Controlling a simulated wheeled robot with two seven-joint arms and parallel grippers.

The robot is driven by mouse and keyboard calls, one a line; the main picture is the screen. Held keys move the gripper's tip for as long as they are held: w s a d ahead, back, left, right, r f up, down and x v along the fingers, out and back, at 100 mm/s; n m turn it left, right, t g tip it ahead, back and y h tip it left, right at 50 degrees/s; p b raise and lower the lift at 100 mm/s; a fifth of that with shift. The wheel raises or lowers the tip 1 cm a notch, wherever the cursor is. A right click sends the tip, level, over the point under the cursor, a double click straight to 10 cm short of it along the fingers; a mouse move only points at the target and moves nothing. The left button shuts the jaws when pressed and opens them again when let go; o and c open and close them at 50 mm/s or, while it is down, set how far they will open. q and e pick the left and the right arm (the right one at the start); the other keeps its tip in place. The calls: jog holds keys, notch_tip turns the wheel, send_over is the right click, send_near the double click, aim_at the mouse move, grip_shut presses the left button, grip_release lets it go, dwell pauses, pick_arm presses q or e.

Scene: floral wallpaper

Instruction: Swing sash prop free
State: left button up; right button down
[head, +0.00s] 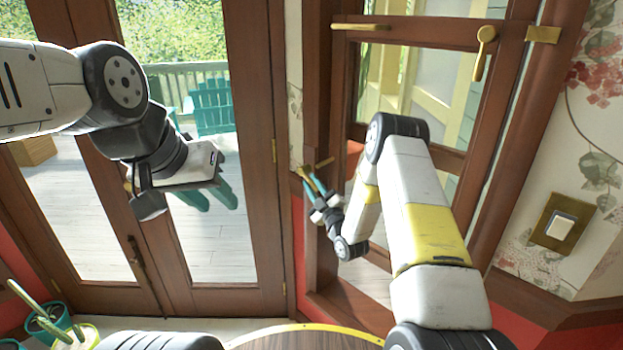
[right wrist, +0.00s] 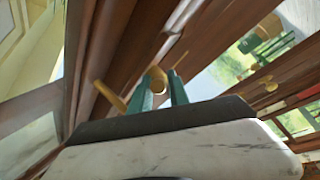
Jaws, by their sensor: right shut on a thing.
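A wooden-framed window sash (head: 440,45) stands at the right of the head view, with a brass handle (head: 483,55) high on it. My right gripper (head: 309,176) is at the sash's lower left, by the wooden post. Its teal fingers are shut on a small brass piece, seemingly the prop; in the right wrist view the piece's rounded end (right wrist: 157,77) shows between the fingertips (right wrist: 160,90). A brass bar (right wrist: 110,96) sticks out beside the fingers. My left gripper (head: 208,197) hangs before the glass door, its teal fingers apart and empty.
Brass fittings (head: 360,27) and (head: 543,34) sit at the top of the window frame. A glass double door (head: 265,150) fills the left. A light switch (head: 561,227) is on the right wall.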

jog(key=shift+f+t, duration=0.25)
jog(key=shift+t, duration=0.25)
jog(key=c, duration=1.3)
grip_release()
jog(key=shift+a, duration=0.1)
jog(key=shift+o, duration=0.2)
jog(key=v, duration=0.7)
jog(key=shift+s+d, duration=0.25)
jog(key=shift+s, duration=0.05)
jog(key=shift+f, duration=0.1)
jog(key=shift+c, duration=0.4)
